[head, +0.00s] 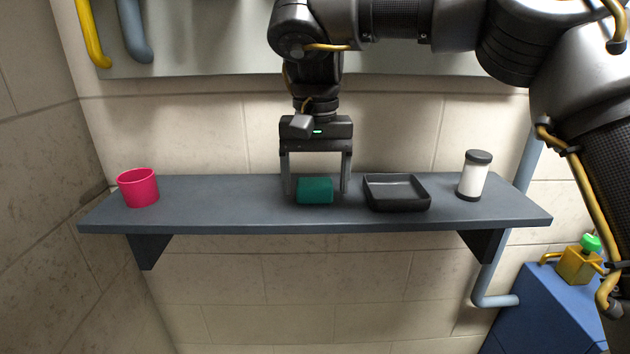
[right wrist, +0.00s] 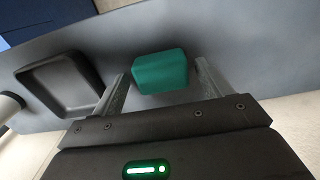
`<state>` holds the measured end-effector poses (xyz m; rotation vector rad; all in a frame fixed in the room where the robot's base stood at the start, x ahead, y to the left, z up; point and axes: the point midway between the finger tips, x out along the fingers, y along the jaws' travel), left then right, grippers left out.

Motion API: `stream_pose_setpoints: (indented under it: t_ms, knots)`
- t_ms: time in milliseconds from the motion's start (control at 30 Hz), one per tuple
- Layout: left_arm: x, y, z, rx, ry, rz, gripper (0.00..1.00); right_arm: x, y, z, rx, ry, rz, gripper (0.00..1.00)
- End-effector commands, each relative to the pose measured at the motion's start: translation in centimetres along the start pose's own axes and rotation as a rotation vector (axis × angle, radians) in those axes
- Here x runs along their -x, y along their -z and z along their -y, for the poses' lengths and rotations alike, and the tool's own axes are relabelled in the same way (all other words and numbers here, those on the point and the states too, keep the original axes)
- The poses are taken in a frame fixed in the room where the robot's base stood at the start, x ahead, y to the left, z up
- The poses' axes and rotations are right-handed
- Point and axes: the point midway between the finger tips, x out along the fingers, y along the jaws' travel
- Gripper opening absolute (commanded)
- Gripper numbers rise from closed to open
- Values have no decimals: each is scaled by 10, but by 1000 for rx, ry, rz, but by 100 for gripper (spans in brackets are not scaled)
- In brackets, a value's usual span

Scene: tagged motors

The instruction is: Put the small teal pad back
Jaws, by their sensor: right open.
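The small teal pad (head: 315,191) lies on the grey-blue wall shelf (head: 240,212), left of a black tray. My right gripper (head: 316,188) points down over the shelf with its fingers apart, one on each side of the pad in the head view. In the right wrist view the pad (right wrist: 160,72) sits between and just beyond the open fingertips (right wrist: 163,78), with a gap visible at the sides. The gripper holds nothing. My left gripper is in neither view.
The empty black tray (head: 397,204) stands close to the right of my gripper. A white jar with a dark lid (head: 474,176) stands farther right, and a pink cup (head: 138,188) at the left end. The shelf between cup and pad is clear.

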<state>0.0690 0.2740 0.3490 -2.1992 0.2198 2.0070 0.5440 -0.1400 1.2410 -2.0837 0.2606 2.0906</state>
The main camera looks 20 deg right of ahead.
Motion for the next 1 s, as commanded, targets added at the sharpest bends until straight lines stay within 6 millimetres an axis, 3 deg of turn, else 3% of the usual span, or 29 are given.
stream_pose_setpoints:
  t_ms: [300,500,1000]
  knots:
    - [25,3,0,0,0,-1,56,73,0,1,-1,1,-7,78]
    - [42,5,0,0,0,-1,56,104,0,0,0,1,-3,78]
    - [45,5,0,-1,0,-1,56,113,0,0,1,2,-1,78]
